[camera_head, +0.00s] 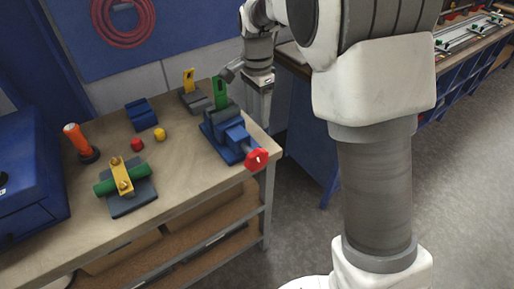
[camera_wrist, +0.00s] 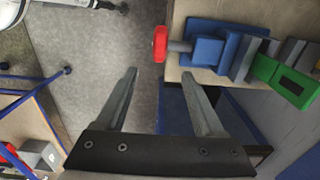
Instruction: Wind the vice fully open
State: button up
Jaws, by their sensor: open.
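The blue vice (camera_head: 233,138) sits at the right front corner of the wooden workbench, with its red handwheel (camera_head: 256,160) projecting past the front edge. A green plate (camera_head: 219,92) with a slot stands upright at the vice's grey jaws; I cannot tell how wide the jaw gap is. In the wrist view the red handwheel (camera_wrist: 160,43), blue vice body (camera_wrist: 208,50) and green plate (camera_wrist: 283,78) show at the upper right. My gripper (camera_wrist: 158,75) is open and empty, apart from the handwheel. In the head view it hangs beside the bench's right edge, behind the vice.
On the workbench (camera_head: 185,180) are a yellow-and-grey piece (camera_head: 190,80), a blue block (camera_head: 140,114), red (camera_head: 137,145) and yellow (camera_head: 159,134) balls, an orange-handled tool (camera_head: 75,140) and a clamped green cylinder (camera_head: 107,187). A blue box (camera_head: 28,180) stands left.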

aim_at(257, 151)
notch_tip(257, 151, down, 14)
jog(key=shift+f+p, duration=0.1)
jog(key=shift+p, duration=0.3)
grip_shut()
